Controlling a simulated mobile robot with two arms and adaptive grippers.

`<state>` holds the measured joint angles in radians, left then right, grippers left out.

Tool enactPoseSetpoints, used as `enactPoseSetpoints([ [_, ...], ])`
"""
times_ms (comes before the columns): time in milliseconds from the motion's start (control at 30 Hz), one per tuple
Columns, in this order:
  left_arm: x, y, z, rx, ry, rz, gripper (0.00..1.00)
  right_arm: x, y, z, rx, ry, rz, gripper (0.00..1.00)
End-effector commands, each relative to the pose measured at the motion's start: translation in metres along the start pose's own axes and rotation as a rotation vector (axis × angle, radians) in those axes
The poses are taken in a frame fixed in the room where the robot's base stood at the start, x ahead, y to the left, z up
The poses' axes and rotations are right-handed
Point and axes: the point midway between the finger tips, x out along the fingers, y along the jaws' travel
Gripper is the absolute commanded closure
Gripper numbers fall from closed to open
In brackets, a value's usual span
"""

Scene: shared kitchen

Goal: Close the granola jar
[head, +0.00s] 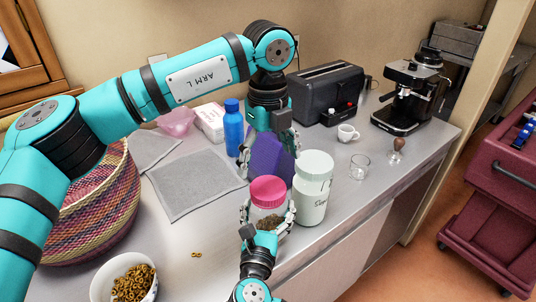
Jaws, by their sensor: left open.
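The granola jar (262,214) is a clear jar with brown contents, upright near the counter's front edge. A pink lid (268,190) sits at its mouth; I cannot tell whether it is screwed tight. My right gripper (268,212) comes from below in the head view, with its fingers against both sides of the jar. My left gripper (270,150) points down above and behind the pink lid, open and apart from it. The jar's lower front is partly hidden by my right gripper.
A pale green canister (313,188) stands close to the jar's right. A purple object (268,163) is behind it, and a blue bottle (233,128) is further back. A bowl of rings (124,278) is at front left. A glass (359,167) and cup (347,133) stand right.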

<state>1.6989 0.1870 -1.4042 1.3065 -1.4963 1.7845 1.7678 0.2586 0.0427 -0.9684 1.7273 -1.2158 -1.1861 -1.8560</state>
Motion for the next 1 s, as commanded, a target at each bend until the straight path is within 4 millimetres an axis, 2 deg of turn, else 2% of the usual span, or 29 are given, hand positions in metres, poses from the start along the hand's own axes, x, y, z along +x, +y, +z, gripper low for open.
enactPoseSetpoints([
  [300,0.047,0.001,-0.001,0.002,0.003,0.003,0.06,0.000,0.000,0.000,0.000,-0.001,0.000,1.00],
  [500,0.070,0.001,0.000,0.001,0.002,0.003,0.06,0.000,0.000,0.000,0.000,-0.001,0.000,1.00],
  [900,0.077,0.000,0.000,0.001,0.001,0.001,0.06,0.000,0.000,0.000,0.000,0.000,0.000,1.00],
  [1000,0.077,0.000,0.000,0.001,0.001,0.001,0.18,0.000,0.000,0.000,0.000,0.000,0.000,1.00],
])
